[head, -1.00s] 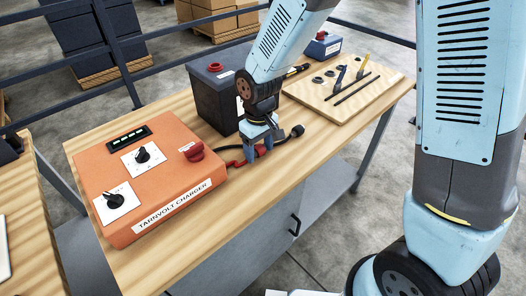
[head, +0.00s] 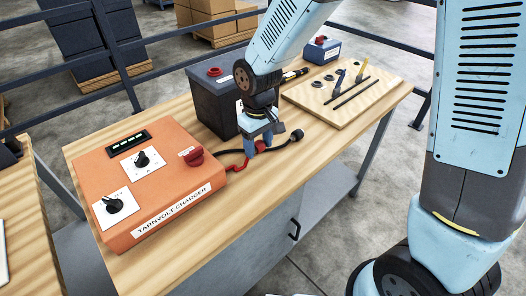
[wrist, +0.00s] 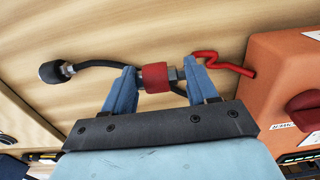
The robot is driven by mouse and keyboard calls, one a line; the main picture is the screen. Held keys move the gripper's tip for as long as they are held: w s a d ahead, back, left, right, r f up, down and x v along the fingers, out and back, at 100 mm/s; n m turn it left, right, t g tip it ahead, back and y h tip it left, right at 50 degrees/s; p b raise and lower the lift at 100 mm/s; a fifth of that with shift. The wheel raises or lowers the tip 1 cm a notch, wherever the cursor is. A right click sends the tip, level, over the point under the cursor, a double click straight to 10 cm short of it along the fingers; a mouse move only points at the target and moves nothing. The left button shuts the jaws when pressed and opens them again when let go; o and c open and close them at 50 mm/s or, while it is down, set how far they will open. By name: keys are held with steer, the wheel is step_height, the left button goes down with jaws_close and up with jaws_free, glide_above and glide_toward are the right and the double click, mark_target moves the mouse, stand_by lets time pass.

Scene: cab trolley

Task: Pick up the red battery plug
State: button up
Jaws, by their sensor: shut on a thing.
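The red battery plug (wrist: 155,78) is between the two blue fingers of my gripper (wrist: 162,76) in the wrist view. My gripper is shut on it. In the head view my gripper (head: 259,146) is over the bench just right of the orange charger (head: 170,187), and the plug (head: 261,145) shows only in part between the fingers. A red lead (wrist: 225,65) runs from the plug's side to the charger. A black cable (wrist: 98,64) with a dark end piece (wrist: 54,72) lies on the other side. How far the plug is above the wood is hard to tell.
A dark battery (head: 213,103) with a red cap stands close behind my gripper. A wooden board (head: 318,106) with tools lies to the right, with a small blue box (head: 322,51) behind it. The bench front (head: 245,183) is clear.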

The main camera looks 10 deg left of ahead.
steer(key=s+d+r, duration=0.3)
steer(key=s+r, duration=0.6)
steer(key=s, duration=0.4)
steer(key=shift+s+d+r, duration=0.25)
steer(key=shift+s+r, duration=0.05)
steer(key=shift+r, duration=0.1)
